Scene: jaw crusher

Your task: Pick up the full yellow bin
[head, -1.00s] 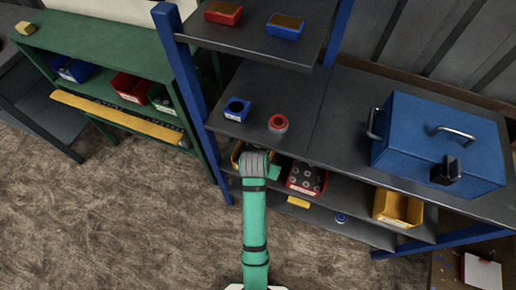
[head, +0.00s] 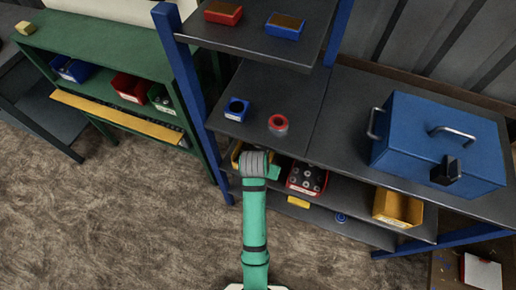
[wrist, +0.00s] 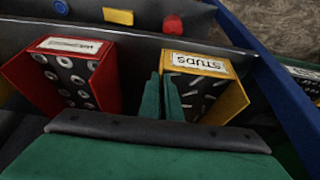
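The full yellow bin (wrist: 210,85) carries a STUDS label and holds several metal studs; it stands on the right in the wrist view. In the head view only a part of it (head: 237,153) shows on the shelf below the worktop, left of my wrist. My gripper (wrist: 167,92) has its two green fingers close together at the bin's left wall, one finger outside and one inside. They look closed on that wall. The lower part of the bin is hidden behind my gripper body.
A red bin (wrist: 62,75) of round parts stands just left of the yellow one. Another yellow bin (head: 398,208), apparently empty, sits further right on the shelf. The worktop (head: 270,85) is above, and a blue post (wrist: 270,75) is close on the right.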

